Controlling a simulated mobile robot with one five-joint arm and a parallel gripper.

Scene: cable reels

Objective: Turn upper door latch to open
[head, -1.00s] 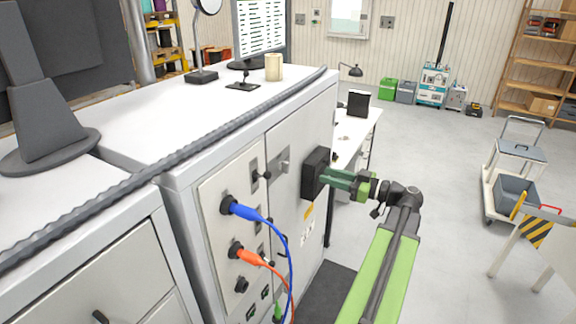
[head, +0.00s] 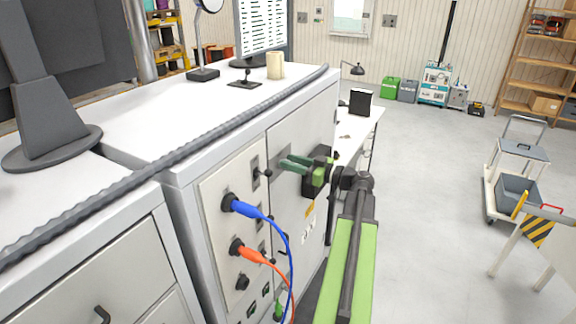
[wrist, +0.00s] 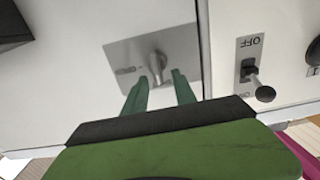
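The upper door latch (wrist: 158,62) is a small metal turn handle on a grey plate (wrist: 118,54), set on the light cabinet door (head: 308,122). In the wrist view its free end points down the picture, towards the gap between my fingertips. My gripper (wrist: 160,77) is open, with one green finger on each side of that end. I cannot tell whether either finger touches the latch. In the head view my gripper (head: 282,163) is at the upper part of the door, and its fingers hide most of the latch. The door looks shut.
A toggle switch (wrist: 250,73) marked OFF is on the panel beside the door. A blue plug (head: 244,209) and an orange plug (head: 249,251) with hanging cables stick out of that panel. A thick grey cable (head: 185,151) runs along the cabinet top. Open floor lies to the right.

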